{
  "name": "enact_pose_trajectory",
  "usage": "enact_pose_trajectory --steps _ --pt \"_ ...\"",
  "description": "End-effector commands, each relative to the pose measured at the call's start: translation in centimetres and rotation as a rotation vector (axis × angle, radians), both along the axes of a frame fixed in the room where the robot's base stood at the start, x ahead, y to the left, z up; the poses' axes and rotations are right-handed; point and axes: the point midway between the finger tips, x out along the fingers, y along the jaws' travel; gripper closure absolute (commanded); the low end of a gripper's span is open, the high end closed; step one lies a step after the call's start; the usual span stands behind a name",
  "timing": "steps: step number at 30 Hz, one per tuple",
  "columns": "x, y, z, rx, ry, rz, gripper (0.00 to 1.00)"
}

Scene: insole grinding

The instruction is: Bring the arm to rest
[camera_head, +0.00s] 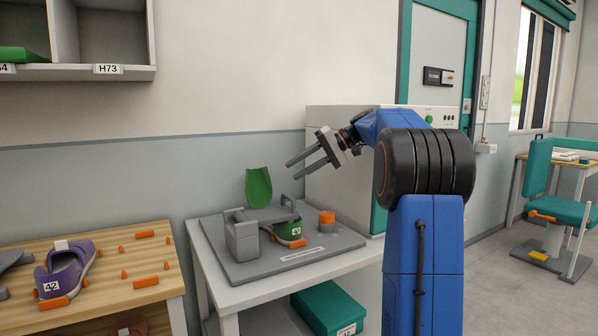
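My gripper (301,169) is at the end of my blue arm in the middle of the view. Its two grey fingers are spread apart, pointing left and slightly down, with nothing between them. It is held in the air, above and to the right of the grey fixture plate (235,268) on the white table. A green insole-shaped piece (258,187) stands upright at the back of that plate.
A wooden table (98,262) at the left holds a purple shoe (67,272) and several orange pegs. A white cabinet (330,140) stands close behind my arm. A teal box (328,308) is below the white table. A shelf (100,72) hangs upper left.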

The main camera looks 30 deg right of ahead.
Motion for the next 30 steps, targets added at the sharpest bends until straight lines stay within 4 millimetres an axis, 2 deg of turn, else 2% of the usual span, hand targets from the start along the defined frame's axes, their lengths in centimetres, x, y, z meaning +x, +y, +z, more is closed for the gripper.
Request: enact_pose_trajectory --steps 9,14,20,24,30 --pt "-0.1 0.1 0.0 -0.002 0.001 0.000 0.69" --pt "-1.1 2.0 -0.4 -0.030 0.020 -0.003 0.69" --pt "-5.4 7.3 -2.4 -0.137 0.081 -0.014 0.69" --pt "-9.1 10.7 -4.5 -0.226 0.119 -0.023 0.69" --pt "-14.9 14.5 -7.8 -0.358 0.150 -0.031 0.69"
